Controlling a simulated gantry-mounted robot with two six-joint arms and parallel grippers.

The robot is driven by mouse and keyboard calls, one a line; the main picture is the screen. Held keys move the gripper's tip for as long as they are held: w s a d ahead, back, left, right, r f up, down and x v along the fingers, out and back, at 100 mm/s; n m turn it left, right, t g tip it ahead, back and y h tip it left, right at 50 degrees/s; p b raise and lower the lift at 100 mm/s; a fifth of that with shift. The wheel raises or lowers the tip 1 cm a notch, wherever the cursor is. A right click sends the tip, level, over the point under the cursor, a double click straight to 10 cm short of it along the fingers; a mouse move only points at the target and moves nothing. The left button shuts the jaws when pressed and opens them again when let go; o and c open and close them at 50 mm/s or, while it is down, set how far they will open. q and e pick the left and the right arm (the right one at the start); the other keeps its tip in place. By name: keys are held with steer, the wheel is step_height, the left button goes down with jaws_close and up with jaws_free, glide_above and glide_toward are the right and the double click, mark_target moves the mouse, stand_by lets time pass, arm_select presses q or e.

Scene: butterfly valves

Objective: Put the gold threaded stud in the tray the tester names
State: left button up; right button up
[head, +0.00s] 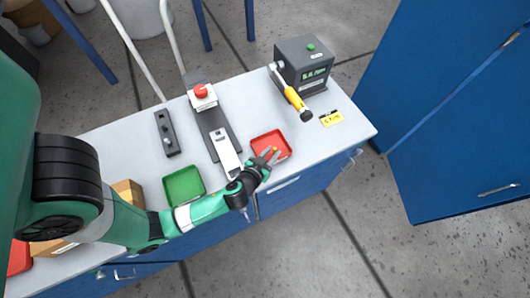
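The tester (305,65) is a dark grey box at the back right, with a green button on top and a lit green display. Its text is too small to read with certainty. A red tray (284,138) lies on the bench right of centre, and a green tray (183,186) lies further left. My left gripper (271,154) is over the near part of the red tray. A small orange-gold piece (275,149), perhaps the gold threaded stud, shows at its fingertips. I cannot tell whether it is held or lies in the tray. My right gripper is not in view.
A fixture with a red button (202,91) and a pale plate stands left of the red tray. A dark block (167,133) lies left of it. A yellow-handled tool (297,103) leans at the tester, near a yellow label (331,118). The bench's right end is clear.

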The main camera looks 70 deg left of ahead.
arm_select(q)
steer(key=v, duration=0.6)
steer(key=shift+r, duration=0.1)
steer(key=w+d+r+m+t+h, duration=0.1)
steer(key=w+d+r+t, duration=0.25)
steer(key=w+r, duration=0.75)
steer(key=w+d+r+t+h, duration=0.3)
steer(key=w+r, duration=0.4)
steer(key=r, duration=0.8)
steer(key=s+d+r+m+t+h, duration=0.1)
steer(key=d+r+m+t, duration=0.2)
steer(key=r, duration=1)
steer(key=d+r+m+t+h, duration=0.15)
steer(key=r+t, duration=0.35)
steer(key=r, duration=0.9)
steer(key=s+d+r+m+t+h, duration=0.3)
steer(key=s+r, duration=0.4)
steer(key=r, duration=0.4)
steer(key=shift+d+r+m+h, duration=0.15)
steer(key=shift+d+m+h, duration=0.2)
steer(key=shift+h, duration=0.2)
